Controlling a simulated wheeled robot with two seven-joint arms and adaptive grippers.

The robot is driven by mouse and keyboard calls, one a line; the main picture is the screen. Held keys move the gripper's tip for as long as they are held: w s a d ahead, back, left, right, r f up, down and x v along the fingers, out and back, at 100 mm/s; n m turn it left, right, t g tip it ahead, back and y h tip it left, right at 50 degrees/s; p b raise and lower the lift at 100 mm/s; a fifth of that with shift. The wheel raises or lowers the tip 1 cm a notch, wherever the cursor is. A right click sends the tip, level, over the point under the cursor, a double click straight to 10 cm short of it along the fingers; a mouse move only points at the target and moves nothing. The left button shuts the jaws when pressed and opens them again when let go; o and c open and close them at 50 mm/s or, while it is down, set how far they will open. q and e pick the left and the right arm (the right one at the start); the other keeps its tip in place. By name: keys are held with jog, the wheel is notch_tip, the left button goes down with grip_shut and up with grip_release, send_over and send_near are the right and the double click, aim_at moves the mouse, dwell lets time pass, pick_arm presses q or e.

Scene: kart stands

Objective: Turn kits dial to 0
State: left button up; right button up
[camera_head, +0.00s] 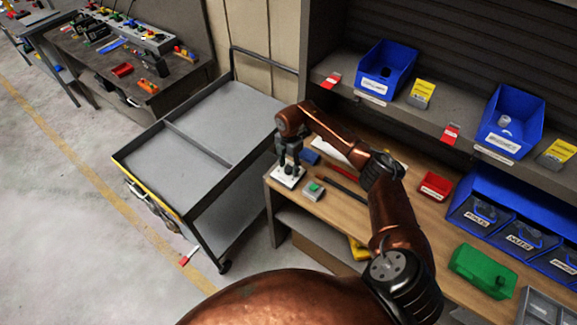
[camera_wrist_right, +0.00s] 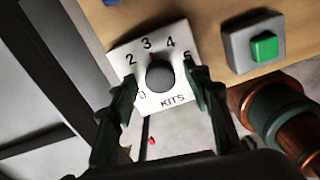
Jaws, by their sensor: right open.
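The kits dial is a dark round knob (camera_wrist_right: 160,76) on a white plate (camera_wrist_right: 185,94) marked KITS, with numbers around it. 0, 2, 3, 4 and 5 show; the 1 is hidden behind a finger. In the head view the plate (camera_head: 287,181) sits at the workbench's left front corner. My right gripper (camera_head: 289,163) is above it, pointing down. In the wrist view its open fingers (camera_wrist_right: 160,80) are on either side of the knob, with visible gaps. My left gripper is not in view.
A grey box with a green button (camera_wrist_right: 264,47) sits right beside the dial, also in the head view (camera_head: 313,191). A grey cart (camera_head: 215,122) stands left of the workbench (camera_head: 412,238). Blue bins (camera_head: 386,72) stand on the shelf above; a green box (camera_head: 483,268) is at right.

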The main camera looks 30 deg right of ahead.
jog(key=c, duration=0.6)
jog(key=shift+c, duration=0.9)
jog(key=c, duration=0.3)
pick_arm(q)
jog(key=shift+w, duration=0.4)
pick_arm(e)
jog(key=shift+c, duration=0.4)
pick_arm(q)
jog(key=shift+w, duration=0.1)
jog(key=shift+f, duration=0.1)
